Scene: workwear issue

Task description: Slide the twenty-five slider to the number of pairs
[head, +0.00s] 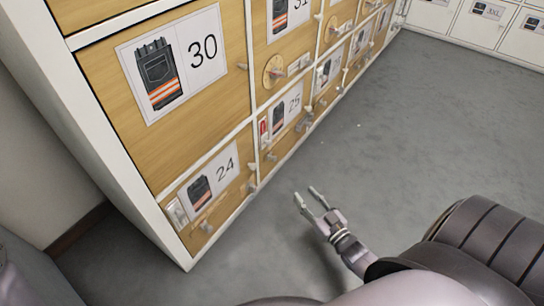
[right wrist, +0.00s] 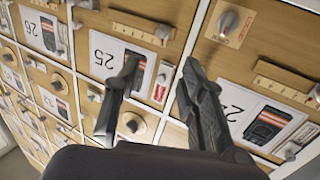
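The compartment with the label "25" (head: 293,104) is in the low row of the cabinet in the head view. Its label (right wrist: 106,57) shows upside down in the right wrist view, with a picture of dark, orange-striped workwear. By it is a wooden rail (right wrist: 135,27) with a grey slider knob (right wrist: 163,32) close to one end. My right gripper (head: 306,192) is open and empty, in front of the cabinet. In the right wrist view its two fingers (right wrist: 160,68) stand apart before the label, one covering part of the picture. I cannot read any scale marks. My left gripper is not in view.
A small red-and-white tag (right wrist: 160,92) sits beside the label. A round dial (right wrist: 131,123) and compartments "24" (head: 222,171) and "30" (head: 180,65) are close by. Several handles and knobs stick out from the front. The grey floor (head: 440,110) to the right is clear.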

